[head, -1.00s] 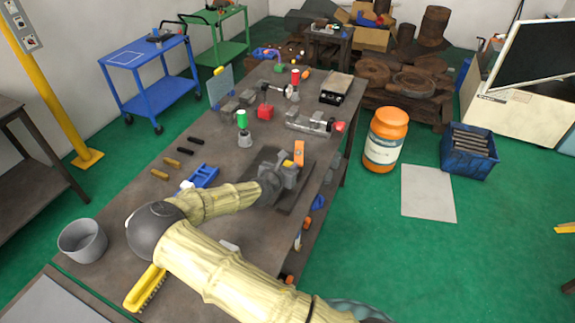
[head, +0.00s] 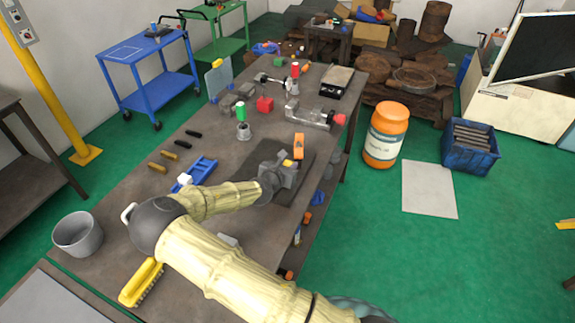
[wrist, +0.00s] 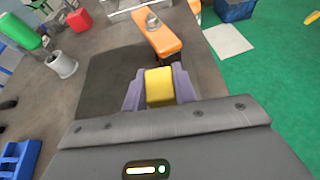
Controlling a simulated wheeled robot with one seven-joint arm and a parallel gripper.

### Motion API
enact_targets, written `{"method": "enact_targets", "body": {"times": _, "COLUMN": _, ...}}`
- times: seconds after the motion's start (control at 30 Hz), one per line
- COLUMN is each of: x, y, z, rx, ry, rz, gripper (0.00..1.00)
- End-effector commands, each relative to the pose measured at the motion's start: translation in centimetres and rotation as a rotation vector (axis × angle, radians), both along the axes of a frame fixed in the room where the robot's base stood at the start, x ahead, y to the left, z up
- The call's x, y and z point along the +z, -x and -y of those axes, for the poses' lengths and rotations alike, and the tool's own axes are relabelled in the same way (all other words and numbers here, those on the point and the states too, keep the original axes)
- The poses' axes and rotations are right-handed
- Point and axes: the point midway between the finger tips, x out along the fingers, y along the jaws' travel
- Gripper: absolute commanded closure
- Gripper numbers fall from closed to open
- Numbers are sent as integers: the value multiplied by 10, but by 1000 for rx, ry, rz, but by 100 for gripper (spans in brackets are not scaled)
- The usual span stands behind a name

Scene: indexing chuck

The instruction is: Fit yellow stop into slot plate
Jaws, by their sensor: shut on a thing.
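My gripper (wrist: 158,92) is shut on the yellow stop (wrist: 159,80), a small yellow block held between its greyish-purple fingers. In the head view the yellow stop (head: 288,163) shows as a small spot at the tip of my gripper (head: 284,170). A dark flat plate (wrist: 105,80) lies on the table below and around my gripper. An orange bar (wrist: 157,36) lies just beyond the stop and also shows in the head view (head: 299,147). No slot is clearly visible; the fingers and gripper body hide part of the plate.
A grey cup with a green cylinder (head: 242,122), a red block (head: 265,104) and a metal clamp (head: 310,116) stand farther back on the table. A blue tray (head: 202,172) and several dark and tan pegs lie left. Bare tabletop lies between these and the plate.

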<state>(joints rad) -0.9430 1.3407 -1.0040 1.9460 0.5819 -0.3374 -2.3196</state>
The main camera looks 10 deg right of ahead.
Motion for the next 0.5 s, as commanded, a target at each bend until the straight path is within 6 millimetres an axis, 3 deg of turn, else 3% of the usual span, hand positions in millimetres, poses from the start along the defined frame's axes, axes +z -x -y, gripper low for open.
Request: {"method": "enact_targets", "body": {"times": 0.5, "x": -22, "y": 0, "z": 0, "rx": 1, "ry": 1, "rz": 0, "gripper": 100}}
